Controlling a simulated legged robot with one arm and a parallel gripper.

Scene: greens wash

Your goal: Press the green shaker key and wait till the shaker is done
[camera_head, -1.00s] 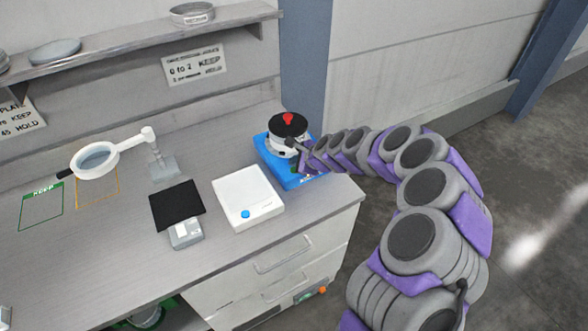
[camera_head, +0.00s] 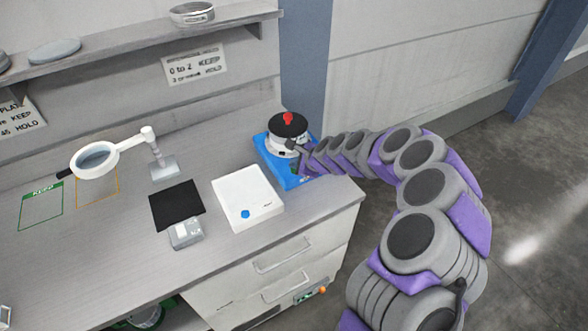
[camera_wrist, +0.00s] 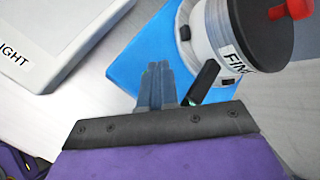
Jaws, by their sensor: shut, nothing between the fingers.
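The shaker (camera_head: 273,166) is a blue base at the right end of the bench. It also shows in the wrist view (camera_wrist: 125,68). A white round stack (camera_head: 283,146) with a black lid and red knob stands on it; in the wrist view the stack (camera_wrist: 205,32) carries a label that begins "FIN". My gripper (camera_wrist: 155,68) is shut and empty, its fingertips over the blue base beside the stack. A small spot of green shows at the fingertips; the key is mostly hidden, and I cannot tell whether they touch it.
A white box with a blue knob (camera_head: 249,198) stands left of the shaker. Farther left are a black mat (camera_head: 176,205), a small grey device (camera_head: 186,233) and a magnifier (camera_head: 95,160) on a stand. A shelf (camera_head: 130,40) runs above the bench.

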